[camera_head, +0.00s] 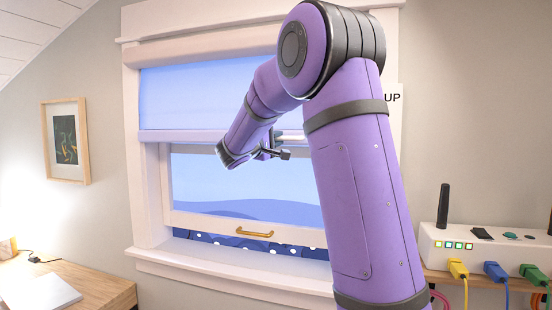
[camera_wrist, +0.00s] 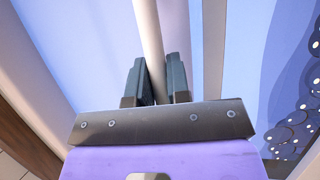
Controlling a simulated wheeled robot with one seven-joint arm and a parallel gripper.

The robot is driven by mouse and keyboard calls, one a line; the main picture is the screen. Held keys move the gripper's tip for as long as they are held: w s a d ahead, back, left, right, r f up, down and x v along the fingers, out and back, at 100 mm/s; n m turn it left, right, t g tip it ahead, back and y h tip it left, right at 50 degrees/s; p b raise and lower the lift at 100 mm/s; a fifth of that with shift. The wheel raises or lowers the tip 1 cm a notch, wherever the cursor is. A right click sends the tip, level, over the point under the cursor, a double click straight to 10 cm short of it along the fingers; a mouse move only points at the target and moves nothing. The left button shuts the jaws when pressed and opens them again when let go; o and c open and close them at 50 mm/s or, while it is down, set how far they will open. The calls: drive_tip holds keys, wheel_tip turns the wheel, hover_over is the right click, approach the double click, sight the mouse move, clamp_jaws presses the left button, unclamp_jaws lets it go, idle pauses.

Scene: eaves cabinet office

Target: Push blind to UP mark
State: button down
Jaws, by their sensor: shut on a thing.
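The blind (camera_head: 190,98) is a pale blue sheet over the upper part of the window, with a white bottom rail (camera_head: 180,136). The UP mark (camera_head: 393,97) is black lettering on a white sheet right of the window, partly hidden behind my arm. My gripper (camera_head: 272,152) is at the bottom rail, right of its middle. In the wrist view, the dark fingers of my gripper (camera_wrist: 155,62) are shut on a white bar (camera_wrist: 147,25) at the blind. My arm hides the right part of the blind and rail.
The lower window sash has a brass handle (camera_head: 254,233) above the white sill (camera_head: 230,271). A white router (camera_head: 480,245) with coloured cables stands on a shelf at the right. A wooden desk (camera_head: 90,280) is at the lower left. A framed picture (camera_head: 66,140) hangs left.

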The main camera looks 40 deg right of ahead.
wheel_tip(320, 180, up, 13)
idle(0.3)
drive_tip(key=shift+r, duration=0.15)
drive_tip(key=c, duration=1.1)
unclamp_jaws()
drive_tip(key=shift+f, duration=0.2)
drive_tip(key=v, duration=1)
drive_tip(key=shift+a, duration=0.4)
